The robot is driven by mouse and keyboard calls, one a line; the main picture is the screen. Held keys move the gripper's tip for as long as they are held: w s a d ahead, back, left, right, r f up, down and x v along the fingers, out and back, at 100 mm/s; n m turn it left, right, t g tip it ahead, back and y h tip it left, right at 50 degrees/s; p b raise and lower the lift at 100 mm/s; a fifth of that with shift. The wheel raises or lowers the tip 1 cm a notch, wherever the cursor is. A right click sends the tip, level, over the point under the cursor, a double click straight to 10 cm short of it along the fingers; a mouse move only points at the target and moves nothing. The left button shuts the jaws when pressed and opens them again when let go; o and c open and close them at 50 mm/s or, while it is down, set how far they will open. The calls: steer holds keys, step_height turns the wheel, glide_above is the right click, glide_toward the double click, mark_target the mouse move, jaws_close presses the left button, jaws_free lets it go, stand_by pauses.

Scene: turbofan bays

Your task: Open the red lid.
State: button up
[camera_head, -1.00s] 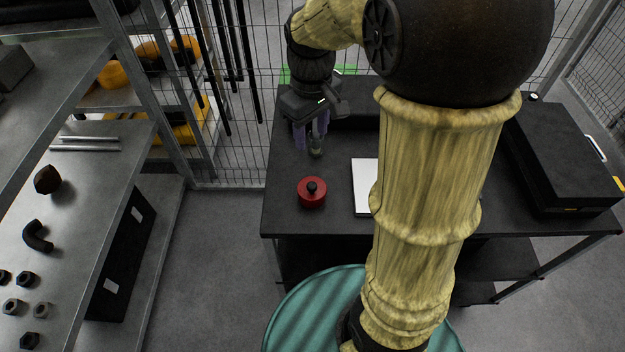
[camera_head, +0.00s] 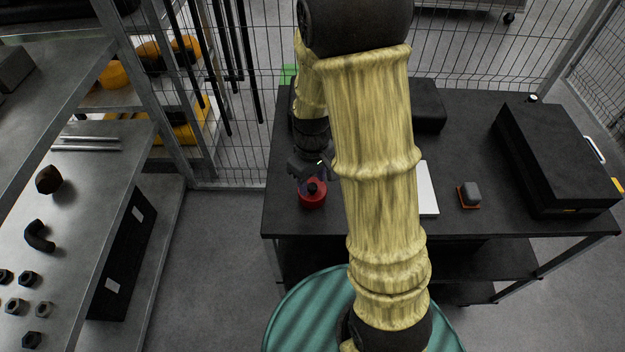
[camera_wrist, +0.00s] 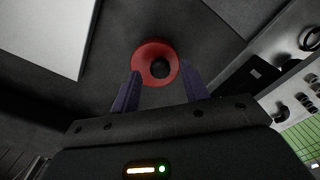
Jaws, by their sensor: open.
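The red lid (camera_head: 313,200) is round with a black knob on top and sits on the black table (camera_head: 290,222) near its front left. The lid also shows in the wrist view (camera_wrist: 142,62), with its dark knob (camera_wrist: 160,68) beyond and between the fingertips. My gripper (camera_wrist: 160,82) is open, with one purple finger on each side of the knob. In the head view my gripper (camera_head: 310,180) is just above and behind the lid. Whether the fingers touch the lid, I cannot tell.
A white flat item (camera_head: 428,190) lies right of the lid, partly behind my arm. A small grey block on an orange base (camera_head: 470,195) and a large black case (camera_head: 558,158) are farther right. A metal shelf with nuts and fittings (camera_head: 70,230) stands at left.

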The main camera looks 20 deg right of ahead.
steer(key=shift+f, duration=0.55)
steer(key=shift+c, duration=0.3)
jaws_close()
